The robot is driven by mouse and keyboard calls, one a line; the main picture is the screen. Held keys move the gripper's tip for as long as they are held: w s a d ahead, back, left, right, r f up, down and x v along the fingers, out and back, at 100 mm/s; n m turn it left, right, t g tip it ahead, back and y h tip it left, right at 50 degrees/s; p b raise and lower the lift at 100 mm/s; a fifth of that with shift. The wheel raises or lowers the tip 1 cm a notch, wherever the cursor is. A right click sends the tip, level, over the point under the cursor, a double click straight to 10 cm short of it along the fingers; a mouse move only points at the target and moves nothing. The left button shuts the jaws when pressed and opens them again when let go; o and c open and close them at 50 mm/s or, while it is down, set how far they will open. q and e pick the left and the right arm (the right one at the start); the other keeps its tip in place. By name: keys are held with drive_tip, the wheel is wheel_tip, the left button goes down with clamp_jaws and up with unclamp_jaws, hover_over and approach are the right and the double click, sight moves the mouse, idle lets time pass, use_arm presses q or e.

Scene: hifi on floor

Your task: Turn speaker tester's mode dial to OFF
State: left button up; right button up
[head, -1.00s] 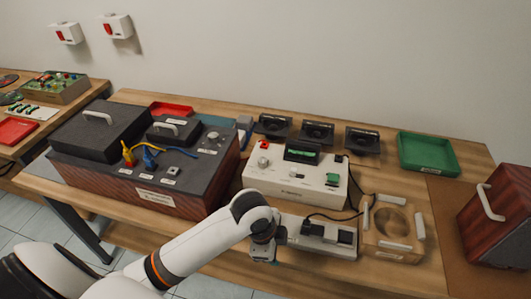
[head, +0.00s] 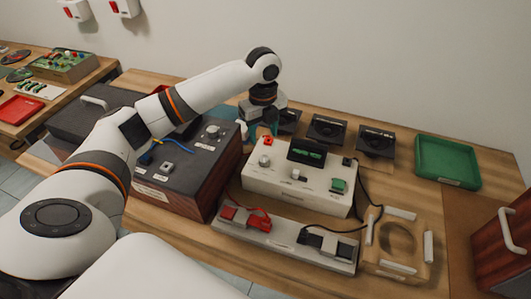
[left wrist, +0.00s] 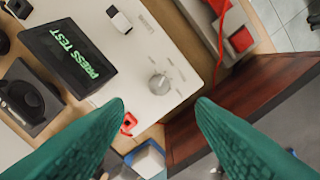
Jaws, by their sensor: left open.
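The speaker tester (head: 290,196) is a white box with a dark screen (head: 306,151), which reads "PRESS TEST" in the left wrist view (left wrist: 70,55). Its mode dial is a small grey round knob (left wrist: 159,83) on the top panel, near the left end in the head view (head: 264,160). The labels around it are too small to read. My left gripper (head: 263,130) is over the tester's back left corner. In the left wrist view its teal fingers (left wrist: 161,105) are open and empty, with the dial just beyond the gap between their tips. My right gripper is not in view.
A wooden-sided box with a dark top (head: 180,190) stands close left of the tester. Black speaker units (head: 375,142) stand behind, a green tray (head: 448,162) at the back right. A cable runs along the tester's right side.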

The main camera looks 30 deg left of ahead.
sight(264, 158)
use_arm(q)
wheel_tip(264, 158, down, 10)
drive_tip(key=shift+r+p, duration=0.1)
drive_tip(key=shift+p, duration=0.35)
drive_tip(key=c, duration=1)
drive_tip(key=shift+r+n+p, duration=0.15)
drive_tip(key=shift+n+p, duration=0.25)
drive_tip(key=shift+p, duration=0.45)
drive_tip(key=n+p, duration=0.3)
drive_tip(key=p, duration=0.2)
drive_tip(key=shift+r+n, duration=0.1)
drive_tip(key=shift+n, duration=0.3)
drive_tip(key=n+p, duration=0.2)
drive_tip(key=shift+n, duration=0.4)
drive_tip(key=shift+f+n+p, duration=0.2)
drive_tip(key=shift+n+p, duration=0.5)
drive_tip(key=shift+p, duration=0.1)
